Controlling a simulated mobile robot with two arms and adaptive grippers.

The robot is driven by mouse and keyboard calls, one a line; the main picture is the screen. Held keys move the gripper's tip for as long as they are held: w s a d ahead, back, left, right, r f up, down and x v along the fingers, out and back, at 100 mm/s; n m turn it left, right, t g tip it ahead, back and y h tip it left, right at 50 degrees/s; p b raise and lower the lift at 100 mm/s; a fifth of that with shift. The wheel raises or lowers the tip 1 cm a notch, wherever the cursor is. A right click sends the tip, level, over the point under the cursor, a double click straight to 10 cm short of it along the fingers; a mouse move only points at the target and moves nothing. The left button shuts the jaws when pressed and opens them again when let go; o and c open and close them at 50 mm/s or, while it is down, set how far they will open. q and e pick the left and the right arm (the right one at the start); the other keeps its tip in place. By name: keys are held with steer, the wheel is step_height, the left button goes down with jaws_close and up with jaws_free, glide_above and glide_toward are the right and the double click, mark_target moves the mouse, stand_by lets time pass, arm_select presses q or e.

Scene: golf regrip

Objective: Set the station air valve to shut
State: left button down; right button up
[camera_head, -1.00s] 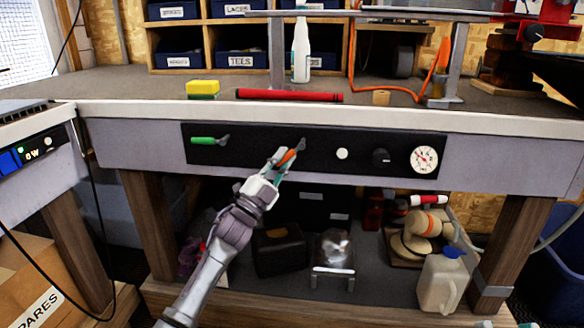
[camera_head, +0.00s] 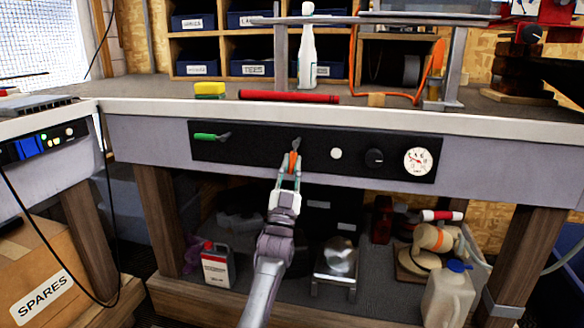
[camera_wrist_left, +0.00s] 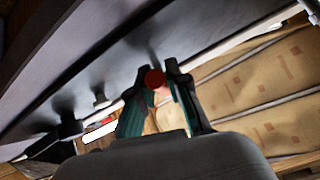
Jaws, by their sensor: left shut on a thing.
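On the black panel under the bench top is a valve lever with an orange handle (camera_head: 293,159), hanging roughly straight down from its pivot. My left gripper (camera_head: 290,174) reaches up from below and is shut on this handle. In the left wrist view the handle's round red-orange end (camera_wrist_left: 155,79) sits between the two dark green fingers (camera_wrist_left: 158,98). A second lever with a green handle (camera_head: 205,136) lies level on the panel to the left, apart from my gripper. My right gripper is not in view.
The panel also carries a white button (camera_head: 336,153), a black knob (camera_head: 375,157) and a round gauge (camera_head: 418,161). The bench's lower shelf holds a red-labelled can (camera_head: 216,268) and a white jug (camera_head: 447,293). Space in front of the panel is clear.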

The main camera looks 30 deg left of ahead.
arm_select(q)
steer(key=shift+w+d+f+n+g+y, duration=0.1)
steer(key=shift+d+n+g+y, duration=0.2)
steer(key=shift+n+y, duration=0.55)
steer(key=shift+d+n+g+y, duration=0.1)
steer(key=shift+n+g+y, duration=0.35)
steer(key=shift+n+y, duration=0.4)
steer(key=shift+w+d+f+n+g+y, duration=0.1)
steer(key=shift+d+n+g+y, duration=0.2)
steer(key=shift+n+y, duration=0.5)
steer(key=shift+a+n, duration=0.1)
steer(key=shift+n, duration=0.3)
steer(key=c, duration=1.1)
jaws_free()
steer(key=shift+r, duration=0.1)
steer(key=v, duration=0.7)
steer(key=shift+s, duration=0.2)
